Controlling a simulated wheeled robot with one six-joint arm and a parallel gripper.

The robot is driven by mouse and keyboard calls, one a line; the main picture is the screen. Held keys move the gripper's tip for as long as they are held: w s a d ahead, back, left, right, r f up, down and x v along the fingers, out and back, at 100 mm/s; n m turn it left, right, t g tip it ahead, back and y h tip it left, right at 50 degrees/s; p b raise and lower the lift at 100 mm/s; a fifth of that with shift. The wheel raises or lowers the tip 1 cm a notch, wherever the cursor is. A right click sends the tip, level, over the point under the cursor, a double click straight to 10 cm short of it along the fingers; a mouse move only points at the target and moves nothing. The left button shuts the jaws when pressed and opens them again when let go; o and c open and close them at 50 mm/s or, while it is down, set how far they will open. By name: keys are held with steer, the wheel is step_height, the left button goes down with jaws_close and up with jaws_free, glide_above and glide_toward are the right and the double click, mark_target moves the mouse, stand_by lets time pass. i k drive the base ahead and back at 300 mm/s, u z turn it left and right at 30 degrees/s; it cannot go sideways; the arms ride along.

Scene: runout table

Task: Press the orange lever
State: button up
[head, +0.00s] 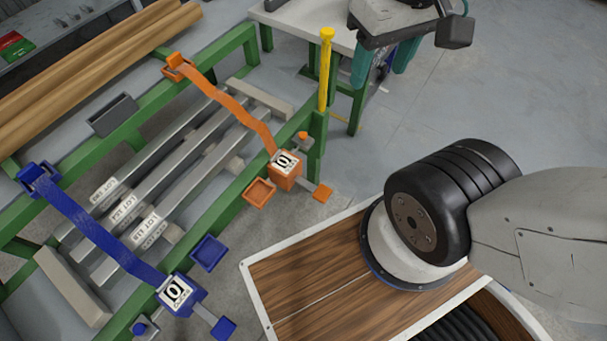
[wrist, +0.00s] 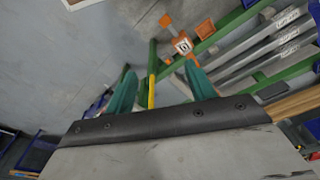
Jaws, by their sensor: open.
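The orange lever (head: 322,192) is a small square paddle on a short grey arm, sticking out from an orange box (head: 287,168) with a "0" counter. It also shows in the wrist view (wrist: 166,21), near the top, beyond my fingertips. My gripper (head: 379,74) has teal fingers and is at the top right of the head view, well apart from the lever. In the wrist view my gripper (wrist: 160,70) is open, with nothing held between its fingers.
A blue lever (head: 223,328) extends from a blue box (head: 180,292) with its own "0" counter. A yellow post (head: 326,70) stands on the green frame (head: 230,190) between the orange box and my gripper. Grey bars lie on the frame. Floor beyond the orange lever is clear.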

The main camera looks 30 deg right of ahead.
mark_target(321, 192)
steer(key=u, duration=1.45)
steer(key=k, duration=0.65)
steer(key=z, duration=1.1)
